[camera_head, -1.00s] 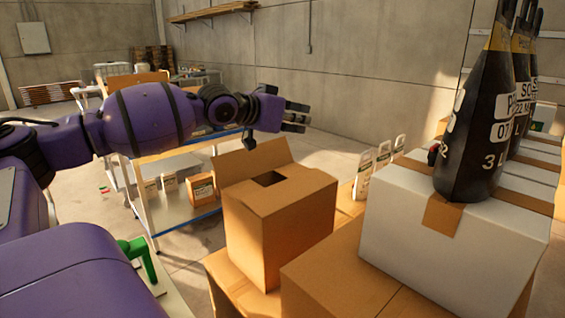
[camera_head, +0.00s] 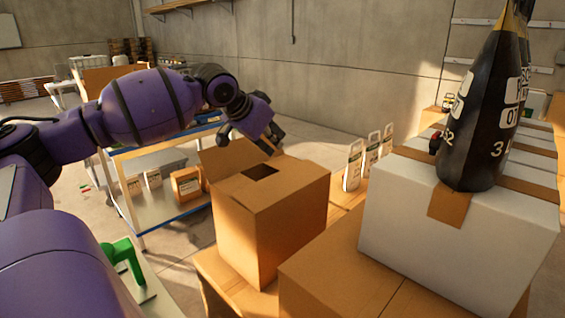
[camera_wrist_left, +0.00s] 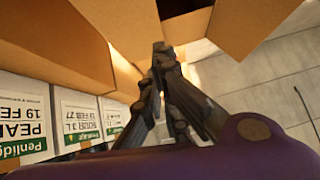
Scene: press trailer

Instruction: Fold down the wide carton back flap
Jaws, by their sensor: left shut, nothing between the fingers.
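The brown carton (camera_head: 265,225) stands upright on other boxes, with a dark gap in its top. Its back flap (camera_head: 228,158) stands up, tilted, along the far edge. The other top flaps look folded in. My left gripper (camera_head: 275,145) is shut and empty, pointing down beside the right end of the back flap. In the left wrist view the shut fingers (camera_wrist_left: 162,52) are close to the carton's edge, between the carton (camera_wrist_left: 120,25) and a raised panel (camera_wrist_left: 255,22) that looks like the back flap. I cannot tell whether they touch. My right gripper is not in view.
White labelled containers (camera_head: 353,165) stand right of the carton, and show in the left wrist view (camera_wrist_left: 78,118). A white box (camera_head: 440,230) with dark bottles (camera_head: 480,115) stands at the right. A shelf cart (camera_head: 165,215) is behind the carton. Open floor lies beyond.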

